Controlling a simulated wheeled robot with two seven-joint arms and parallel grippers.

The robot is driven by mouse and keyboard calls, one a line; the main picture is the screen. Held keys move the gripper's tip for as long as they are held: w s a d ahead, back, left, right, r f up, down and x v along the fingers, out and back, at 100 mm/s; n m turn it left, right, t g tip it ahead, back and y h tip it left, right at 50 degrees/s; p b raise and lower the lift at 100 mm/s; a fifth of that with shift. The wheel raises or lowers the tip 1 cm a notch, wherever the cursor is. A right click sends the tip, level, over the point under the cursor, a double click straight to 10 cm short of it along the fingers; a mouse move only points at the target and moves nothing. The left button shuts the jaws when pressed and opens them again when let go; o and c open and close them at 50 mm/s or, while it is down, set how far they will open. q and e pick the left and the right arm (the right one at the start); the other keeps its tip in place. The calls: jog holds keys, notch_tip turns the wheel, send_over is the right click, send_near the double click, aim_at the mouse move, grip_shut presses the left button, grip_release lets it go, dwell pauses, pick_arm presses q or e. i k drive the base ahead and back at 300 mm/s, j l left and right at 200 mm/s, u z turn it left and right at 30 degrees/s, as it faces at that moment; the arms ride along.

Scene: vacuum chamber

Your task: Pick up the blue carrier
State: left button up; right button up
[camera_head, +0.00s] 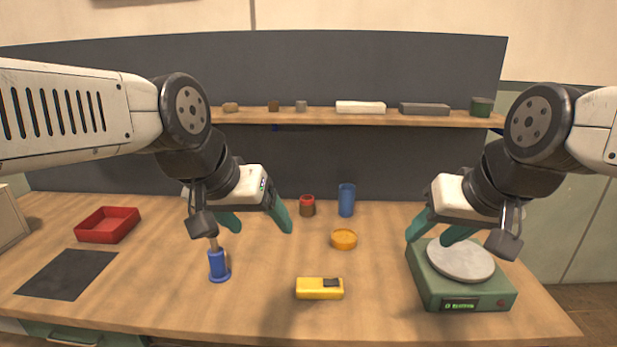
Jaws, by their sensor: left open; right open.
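Two blue things stand on the wooden table, and I cannot tell for sure which is the carrier. A blue cylinder on a flanged foot (219,266) stands upright at the front left, with a thin tan stem rising from its top. A plain blue cup-like cylinder (347,200) stands further back near the middle. My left gripper (257,225) is open and empty above the table, above and slightly right of the footed cylinder in the picture. Part of it covers the stem's top. My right gripper (428,240) is open and empty by the green scale (462,304).
A yellow device (319,289) lies front centre, with an orange round dish (344,239) behind it. A red-topped small jar (307,206) stands at the back. A red tray (107,226) and dark mat (66,274) lie left. A shelf (300,118) with several items spans the back.

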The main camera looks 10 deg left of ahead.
aim_at(219, 273)
jog(key=j+u, duration=0.2)
jog(key=u, duration=0.25)
jog(key=i+j+u, duration=0.1)
jog(key=u, duration=0.3)
jog(key=i+j+u, duration=0.1)
jog(key=j+u, duration=0.2)
jog(key=u, duration=0.15)
